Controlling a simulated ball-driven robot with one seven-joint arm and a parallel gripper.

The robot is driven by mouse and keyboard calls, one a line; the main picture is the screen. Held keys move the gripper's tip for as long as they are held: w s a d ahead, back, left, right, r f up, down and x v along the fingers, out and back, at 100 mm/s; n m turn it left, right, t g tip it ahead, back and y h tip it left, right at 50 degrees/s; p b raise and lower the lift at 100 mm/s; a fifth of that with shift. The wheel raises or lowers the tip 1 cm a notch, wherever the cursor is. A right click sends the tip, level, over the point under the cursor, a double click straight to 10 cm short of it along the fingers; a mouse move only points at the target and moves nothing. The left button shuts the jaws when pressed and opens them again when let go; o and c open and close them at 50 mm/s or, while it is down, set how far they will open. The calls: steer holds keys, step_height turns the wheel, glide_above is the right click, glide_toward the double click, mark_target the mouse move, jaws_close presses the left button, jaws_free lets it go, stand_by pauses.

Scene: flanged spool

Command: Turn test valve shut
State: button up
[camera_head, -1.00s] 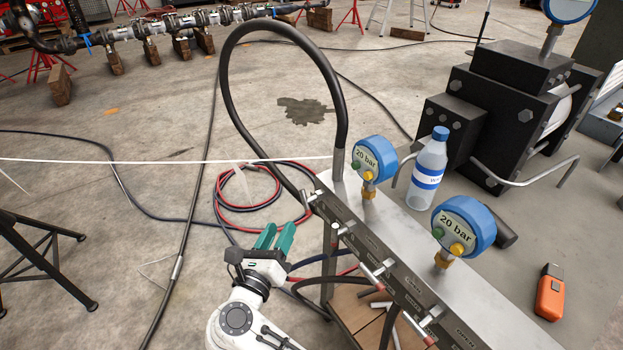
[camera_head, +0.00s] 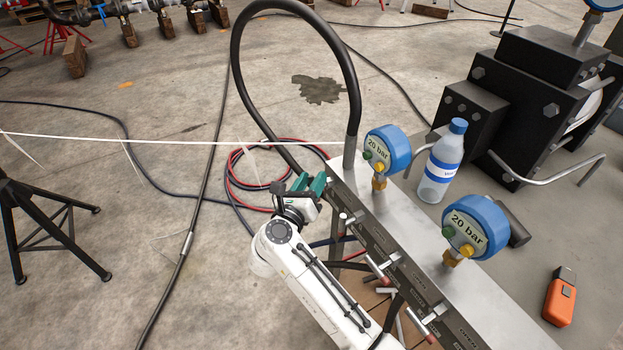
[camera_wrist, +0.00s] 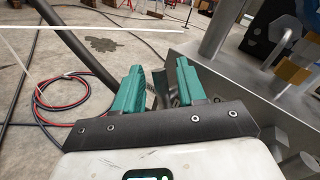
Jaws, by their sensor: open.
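The grey manifold bar (camera_head: 400,235) runs diagonally and carries several small lever valves along its front face. One lever (camera_head: 345,222) is just right of my gripper, and others, such as a red-marked lever (camera_head: 378,267), are further down. The labels are too small to tell which is the test valve. My gripper (camera_head: 311,183) is open, its green fingers at the bar's far left end, partly hiding the end valve. In the wrist view, a grey metal piece shows between and beyond the fingers (camera_wrist: 160,84); I cannot tell whether they touch it.
Two blue gauges (camera_head: 388,148) (camera_head: 475,227) reading 20 bar stand on the bar. A black hose (camera_head: 240,80) arches up from its far end. A bottle (camera_head: 441,162), an orange handheld device (camera_head: 560,297) and a black pump block (camera_head: 530,90) are right.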

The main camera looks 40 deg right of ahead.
steer(key=shift+w+d, duration=0.1)
steer(key=shift+d, duration=0.1)
jaws_close()
stand_by(0.3)
